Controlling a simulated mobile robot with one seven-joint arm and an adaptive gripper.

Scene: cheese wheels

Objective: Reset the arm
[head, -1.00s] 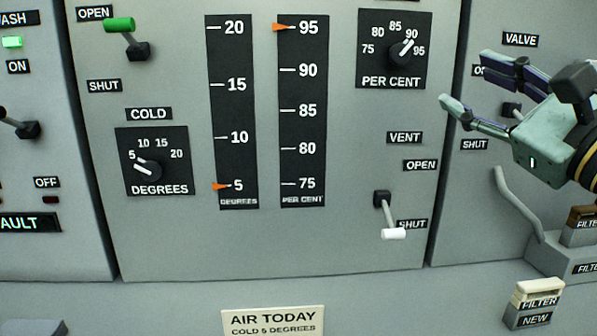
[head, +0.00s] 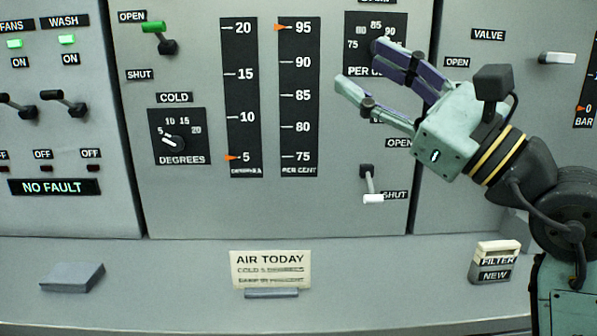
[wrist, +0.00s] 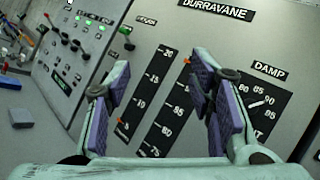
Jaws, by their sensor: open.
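My gripper (head: 362,66) is raised in front of the right part of the grey control panel (head: 225,210) in the head view. Its two fingers are spread wide and hold nothing. It hides part of the PER CENT dial (head: 353,30) and the VENT label. In the wrist view my gripper (wrist: 165,100) shows with its purple pads apart, and the panel's scales stand between and behind them. The fingers appear clear of the panel, though the exact gap cannot be told.
The white-tipped vent lever (head: 372,198) points down at SHUT. The green lever (head: 153,28) is at OPEN. The COLD dial (head: 175,143) points near 5. An AIR TODAY card (head: 270,262) and a FILTER NEW block (head: 495,262) stand on the ledge. The ledge's middle front is clear.

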